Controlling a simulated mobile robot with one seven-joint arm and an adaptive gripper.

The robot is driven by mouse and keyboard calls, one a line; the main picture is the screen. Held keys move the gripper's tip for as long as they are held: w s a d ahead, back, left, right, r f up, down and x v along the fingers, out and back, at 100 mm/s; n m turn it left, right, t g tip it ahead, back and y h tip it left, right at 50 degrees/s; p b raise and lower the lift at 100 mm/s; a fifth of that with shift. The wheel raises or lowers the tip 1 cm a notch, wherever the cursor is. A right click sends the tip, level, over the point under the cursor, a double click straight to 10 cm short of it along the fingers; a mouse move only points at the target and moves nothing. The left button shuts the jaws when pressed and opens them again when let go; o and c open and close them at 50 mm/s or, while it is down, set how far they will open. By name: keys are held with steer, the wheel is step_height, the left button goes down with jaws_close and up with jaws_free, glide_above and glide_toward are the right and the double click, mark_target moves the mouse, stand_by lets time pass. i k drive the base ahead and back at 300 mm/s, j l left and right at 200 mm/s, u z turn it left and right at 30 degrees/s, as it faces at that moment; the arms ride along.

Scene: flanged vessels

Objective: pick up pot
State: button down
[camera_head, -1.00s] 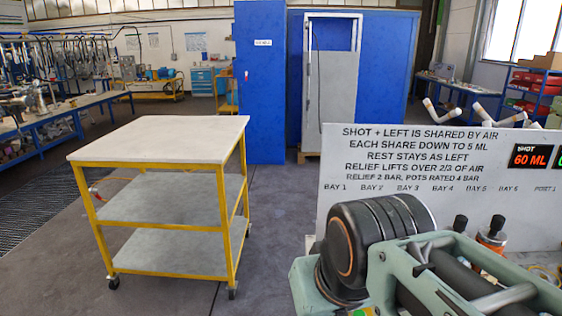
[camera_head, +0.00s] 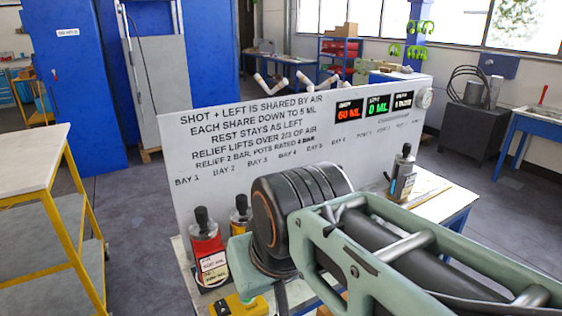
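A red pot (camera_head: 208,258) with a black knob on top and pale labels on its front stands upright at the left end of the bench, in front of the sign board. A yellow-orange pot (camera_head: 240,219) with a dark top is just right of it, partly hidden by my arm. A dark grey pot (camera_head: 402,178) with a black knob and a label stands upright near the right end of the board. My green and black arm crosses the foreground and hides the middle of the bench. My gripper's fingers do not show.
The white sign board (camera_head: 270,135) stands behind the pots, with bay names and lit displays reading 60 ML and 0 ML. A yellow-framed cart (camera_head: 35,170) stands left, with open floor between.

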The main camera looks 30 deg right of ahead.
mark_target(403, 179)
steer(key=z, duration=1.65)
steer(key=i+l+u, duration=0.1)
steer(key=i+l, duration=0.2)
steer(key=i+l+u, duration=0.15)
steer(key=i+l, duration=0.15)
steer(key=i+l+u, duration=0.1)
steer(key=i+l, duration=0.2)
steer(key=i+l+u, duration=0.1)
steer(key=i+l, duration=0.15)
steer(key=l, duration=0.15)
steer(key=i+l+u, duration=0.25)
steer(key=i+l, duration=0.2)
steer(key=l, duration=0.35)
steer(key=i+l+u, duration=0.15)
steer(key=l, duration=0.25)
steer(key=i+l+u, duration=0.1)
steer(key=i+l, duration=0.2)
steer(key=l, duration=0.15)
